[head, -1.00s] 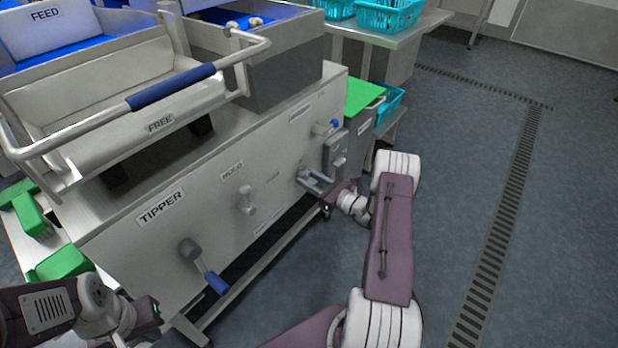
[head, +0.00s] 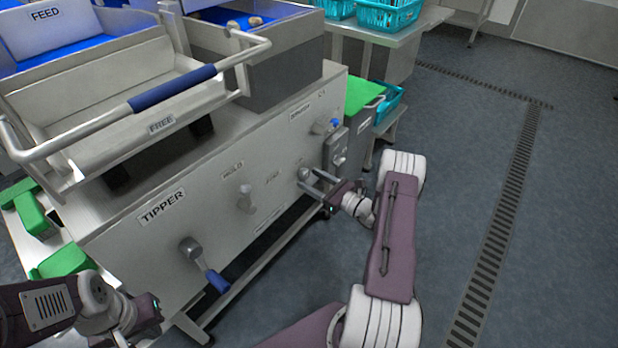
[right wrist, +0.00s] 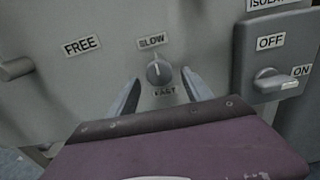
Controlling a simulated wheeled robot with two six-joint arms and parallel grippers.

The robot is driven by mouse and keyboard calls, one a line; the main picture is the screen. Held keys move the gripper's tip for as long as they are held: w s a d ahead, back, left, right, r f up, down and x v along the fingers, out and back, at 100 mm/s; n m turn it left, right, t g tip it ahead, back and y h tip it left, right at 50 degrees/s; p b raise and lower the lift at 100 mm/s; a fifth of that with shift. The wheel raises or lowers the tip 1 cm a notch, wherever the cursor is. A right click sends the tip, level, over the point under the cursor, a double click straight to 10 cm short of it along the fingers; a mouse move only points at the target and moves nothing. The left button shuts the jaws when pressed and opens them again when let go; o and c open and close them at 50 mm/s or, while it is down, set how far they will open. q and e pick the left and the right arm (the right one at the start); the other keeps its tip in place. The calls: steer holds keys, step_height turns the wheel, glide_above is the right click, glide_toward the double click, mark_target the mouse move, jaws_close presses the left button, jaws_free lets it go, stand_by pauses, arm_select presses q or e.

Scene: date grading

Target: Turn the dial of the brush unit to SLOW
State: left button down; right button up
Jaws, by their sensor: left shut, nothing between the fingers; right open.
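The dial (right wrist: 158,72) of the brush unit is a small round grey knob on the grey panel, between the SLOW label (right wrist: 152,40) above and the FAST label (right wrist: 164,91) below. Its pale pointer mark appears to point up, toward SLOW. The dial also shows small in the head view (head: 304,173). My right gripper (right wrist: 160,77) is open, with one finger on each side of the dial and gaps between; in the head view it (head: 309,181) is at the panel's right part. My left gripper (head: 157,304) is shut and empty at the lower left, far from the dial.
Right of the dial is an isolator switch box (right wrist: 270,55) with OFF and ON labels. Left are the HOLD knob (head: 246,198) and the blue-handled TIPPER lever (head: 205,265). A green-topped bin (head: 362,97) stands beyond the panel. The floor at right is clear.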

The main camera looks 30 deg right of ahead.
steer(key=p+v, duration=0.2)
steer(key=v, duration=0.5)
steer(key=shift+s, duration=0.25)
steer(key=shift+d, duration=0.1)
